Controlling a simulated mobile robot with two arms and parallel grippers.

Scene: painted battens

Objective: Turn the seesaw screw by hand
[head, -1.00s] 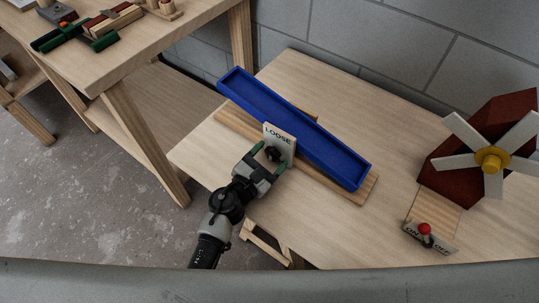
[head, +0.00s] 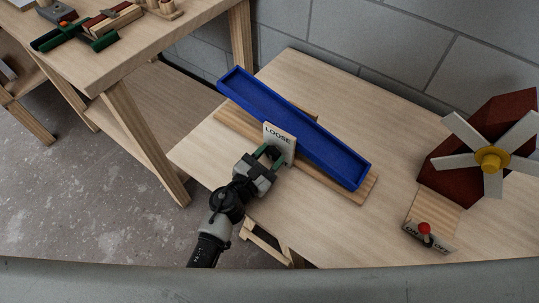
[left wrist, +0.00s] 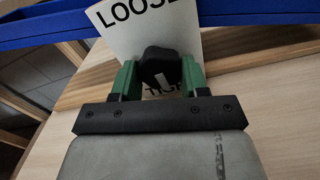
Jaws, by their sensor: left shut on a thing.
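The seesaw is a long blue trough (head: 310,138) on a wooden base (head: 345,190). A white plate (head: 281,134) marked LOOSE stands at its middle front. In the left wrist view the plate (left wrist: 125,38) also shows part of a lower word, mostly hidden, that looks like TIGHT. The screw's black knob (left wrist: 158,64) sits in front of the plate and bears a pale mark on its lower side. My left gripper (head: 268,157) is shut on the knob, with its green fingers on either side of it. My right gripper is not in view.
A red block with a white-bladed fan (head: 489,160) stands at the right of the table (head: 335,230). A red-knobbed ON/OFF switch (head: 425,229) is in front of it. Another bench (head: 150,50) with tools stands at the left. A grey block wall (head: 380,45) is behind.

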